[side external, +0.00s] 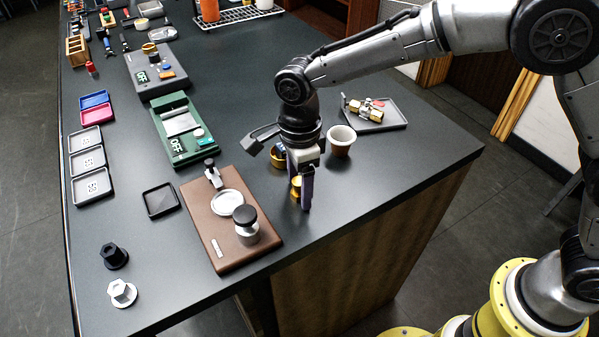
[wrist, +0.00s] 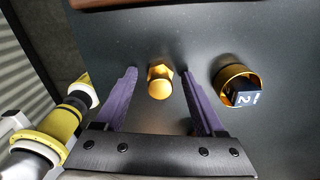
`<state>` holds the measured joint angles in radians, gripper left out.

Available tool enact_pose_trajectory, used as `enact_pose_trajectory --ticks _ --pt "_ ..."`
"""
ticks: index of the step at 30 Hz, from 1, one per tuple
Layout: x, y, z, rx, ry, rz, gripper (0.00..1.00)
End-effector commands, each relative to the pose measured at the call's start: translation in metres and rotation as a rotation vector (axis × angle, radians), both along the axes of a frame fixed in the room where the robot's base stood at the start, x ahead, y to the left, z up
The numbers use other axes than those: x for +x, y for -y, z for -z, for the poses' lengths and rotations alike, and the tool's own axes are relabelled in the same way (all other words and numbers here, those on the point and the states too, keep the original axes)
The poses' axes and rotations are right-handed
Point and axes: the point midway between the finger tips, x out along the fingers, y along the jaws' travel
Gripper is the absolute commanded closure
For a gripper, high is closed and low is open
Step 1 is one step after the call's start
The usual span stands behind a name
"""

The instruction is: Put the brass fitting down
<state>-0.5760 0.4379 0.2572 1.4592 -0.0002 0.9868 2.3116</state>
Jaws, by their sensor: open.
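The brass fitting (wrist: 160,82) is a small gold piece with a hexagonal part. In the wrist view it sits on the dark tabletop between the two purple fingers of my gripper (wrist: 160,88), with a gap on each side. In the side view the fitting (side external: 296,187) shows partly behind the fingers. My gripper (side external: 303,192) points down, open, with its fingers low around the fitting. A gold ring-shaped cup (wrist: 236,84) with a dark block marked 2 inside stands to the right in the wrist view. In the side view this cup (side external: 277,156) is partly hidden behind my gripper.
A brown board (side external: 205,225) with a round metal weight (side external: 246,222) lies left of my gripper. A white-rimmed cup (side external: 341,141) and a grey tray (side external: 384,118) with brass parts stand behind to the right. The table toward its right front corner is clear.

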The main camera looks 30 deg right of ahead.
Motion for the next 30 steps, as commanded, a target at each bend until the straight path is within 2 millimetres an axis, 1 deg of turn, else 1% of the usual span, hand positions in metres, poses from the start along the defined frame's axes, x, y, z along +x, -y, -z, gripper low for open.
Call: enact_pose_trajectory --ticks 2,5,15,21,25,30 --pt "0.000 0.000 -0.003 0.000 0.001 0.000 0.29" --pt "0.001 -0.001 -0.017 0.002 0.003 0.000 0.29" --pt "-0.001 -0.002 -0.090 0.003 0.005 0.000 0.29" --pt "-0.002 -0.002 -0.123 0.002 0.002 0.000 0.29" --pt "-0.002 -0.002 -0.134 0.001 0.001 0.000 0.29" --pt "-0.003 -0.002 -0.139 -0.001 -0.001 0.000 0.29"
